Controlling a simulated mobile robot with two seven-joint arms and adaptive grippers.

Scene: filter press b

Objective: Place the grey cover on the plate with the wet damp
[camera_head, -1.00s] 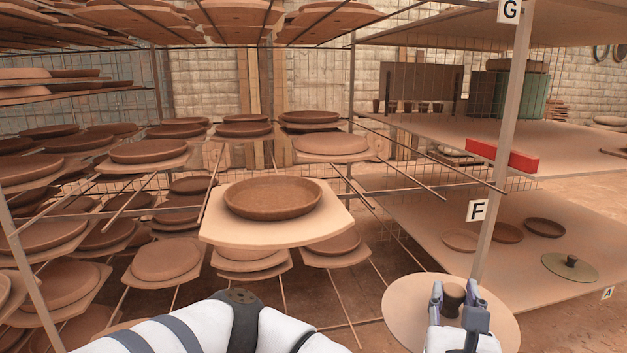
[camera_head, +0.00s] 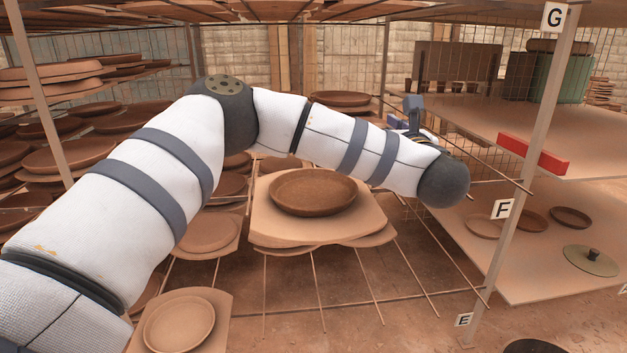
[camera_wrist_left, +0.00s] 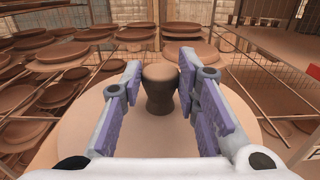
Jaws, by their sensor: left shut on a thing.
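My left gripper (camera_head: 408,114) is at the right of the head view, partly hidden behind my own wrist. The cover is hidden behind my arm in the head view. A darker brown, damp-looking plate (camera_head: 313,186) lies on a pale board (camera_head: 274,228) on the rack, left of and nearer than the gripper. The cover is apart from that plate. My right gripper is not in view.
A grey-green lid with a knob (camera_head: 591,260) lies on the lower right shelf (camera_head: 515,275). Thin rack rods and the upright marked F (camera_head: 502,209) stand close to my arm. Several plates fill the left racks.

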